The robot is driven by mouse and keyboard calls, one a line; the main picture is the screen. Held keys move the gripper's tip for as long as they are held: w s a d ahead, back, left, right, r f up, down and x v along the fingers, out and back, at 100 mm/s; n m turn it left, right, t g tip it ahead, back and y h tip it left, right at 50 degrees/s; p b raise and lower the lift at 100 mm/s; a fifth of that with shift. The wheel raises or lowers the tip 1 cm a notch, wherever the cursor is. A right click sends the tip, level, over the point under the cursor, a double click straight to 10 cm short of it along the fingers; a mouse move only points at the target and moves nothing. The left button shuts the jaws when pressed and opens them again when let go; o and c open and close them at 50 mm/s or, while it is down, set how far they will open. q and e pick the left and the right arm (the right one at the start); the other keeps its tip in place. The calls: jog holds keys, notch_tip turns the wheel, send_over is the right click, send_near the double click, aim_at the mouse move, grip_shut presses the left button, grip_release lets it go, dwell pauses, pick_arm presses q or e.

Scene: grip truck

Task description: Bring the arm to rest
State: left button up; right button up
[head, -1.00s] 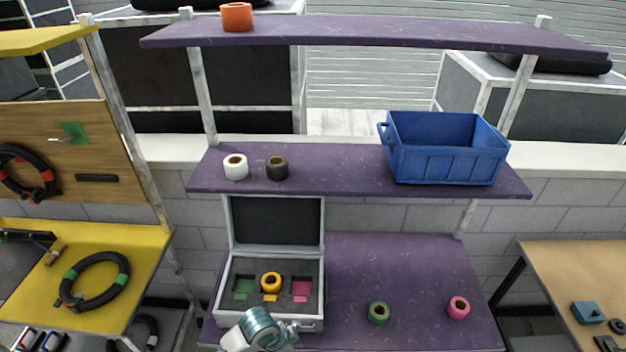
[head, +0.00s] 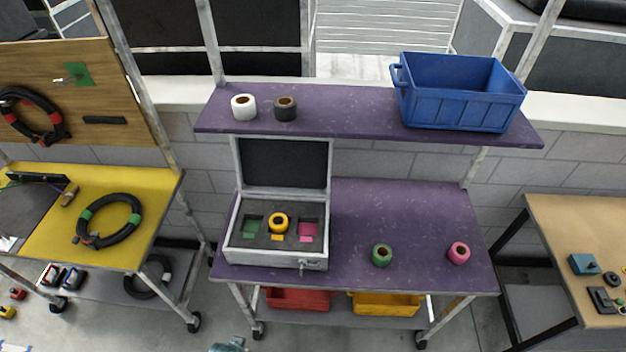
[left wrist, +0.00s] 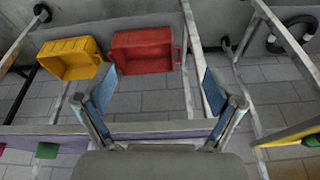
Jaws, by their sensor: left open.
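My left gripper (left wrist: 160,88) is open, with its two blue-padded fingers spread wide and nothing between them. In the left wrist view it is near the purple table edge (left wrist: 165,138), with the red bin (left wrist: 142,50) and the yellow bin (left wrist: 70,58) beyond. In the head view only a small teal and grey part of my arm (head: 230,345) shows at the bottom edge, in front of the table; the fingers are out of that view. My right gripper is in neither view.
On the purple table (head: 400,215) stand an open case (head: 278,258) with a yellow tape roll (head: 278,222) inside, a green roll (head: 382,254) and a pink roll (head: 458,253). The shelf above holds a white roll (head: 243,107), a black roll (head: 285,108) and a blue crate (head: 465,105).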

pick_arm(q)
jog(key=s+f+g+b, duration=0.1)
jog(key=s+f, duration=0.1)
jog(key=f, duration=1.1)
jog(key=s+f+b, duration=0.1)
jog(key=s+f, duration=0.2)
jog(key=f, duration=1)
jog(key=s+a+f+g+b, duration=0.1)
jog(key=s+a+f, duration=0.2)
jog(key=s+f, duration=1.1)
jog(key=shift+s, duration=0.75)
